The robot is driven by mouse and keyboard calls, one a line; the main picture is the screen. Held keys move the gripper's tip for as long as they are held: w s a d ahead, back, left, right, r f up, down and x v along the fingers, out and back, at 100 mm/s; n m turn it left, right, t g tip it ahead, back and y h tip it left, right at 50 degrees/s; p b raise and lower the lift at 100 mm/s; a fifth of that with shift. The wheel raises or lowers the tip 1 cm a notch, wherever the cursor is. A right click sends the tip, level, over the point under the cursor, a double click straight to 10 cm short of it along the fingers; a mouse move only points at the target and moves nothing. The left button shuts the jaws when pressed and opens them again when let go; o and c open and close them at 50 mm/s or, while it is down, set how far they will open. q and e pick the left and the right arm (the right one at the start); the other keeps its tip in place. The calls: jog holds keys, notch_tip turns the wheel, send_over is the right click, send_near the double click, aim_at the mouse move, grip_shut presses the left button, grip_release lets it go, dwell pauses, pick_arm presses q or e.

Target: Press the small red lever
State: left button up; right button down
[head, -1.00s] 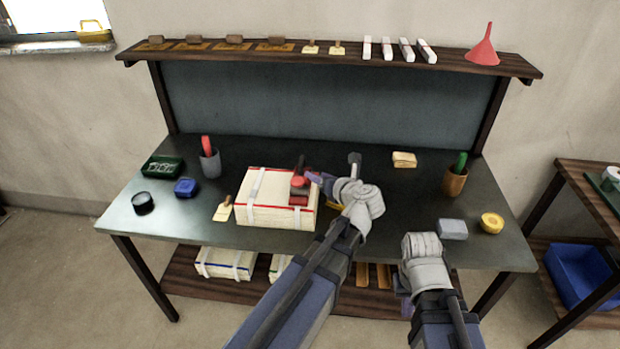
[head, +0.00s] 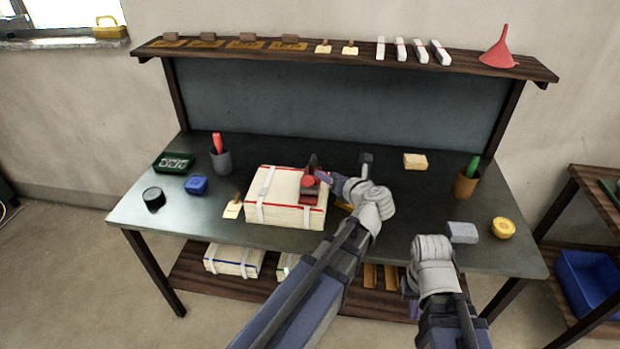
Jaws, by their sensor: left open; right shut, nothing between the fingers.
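A red and dark tool (head: 308,188) sits on the right part of a pale bundle (head: 280,207) with white straps and red edges on the workbench. A red part shows on its top, and a dark piece stands up behind it. I cannot tell which red part is the lever. My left gripper (head: 326,180) reaches in from the right with its purple fingers beside the tool's red top. It is open; whether it touches the tool is unclear. My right gripper (head: 408,300) is shut and empty in front of the bench's front edge, its fingers mostly hidden.
A shelf (head: 350,58) runs above the back.

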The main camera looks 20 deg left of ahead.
pick_arm(q)
jog(key=shift+c, duration=0.7)
jog(key=w+r+m+t+p, duration=0.1)
jog(key=w+r+t+p, duration=0.1)
jog(key=w+r, duration=0.1)
jog(key=w+d+r+m+t+h+p, duration=0.1)
jog(key=w+r+m+t+p, duration=0.1)
jog(key=r, duration=0.4)
jog(key=w+r+m+t+h+p, duration=0.1)
jog(key=w+r+t+p, duration=0.1)
jog(key=w+r, duration=0.2)
jog(key=shift+w+d+r+m+t, duration=0.2)
jog(key=shift+d+r+m+t, duration=0.15)
jog(key=shift+r+m+t, duration=0.05)
grip_shut()
jog(key=w+d+r+m+t+h+p, duration=0.3)
jog(key=w+r+m+h+p, duration=0.1)
jog(key=r+m, duration=0.1)
jog(key=m+g+h+p, duration=0.5)
jog(key=m+g+p, duration=0.6)
jog(key=g+p, duration=0.7)
send_over(307, 180)
notch_tip(307, 180, down, 4)
jog(key=shift+f, duration=0.2)
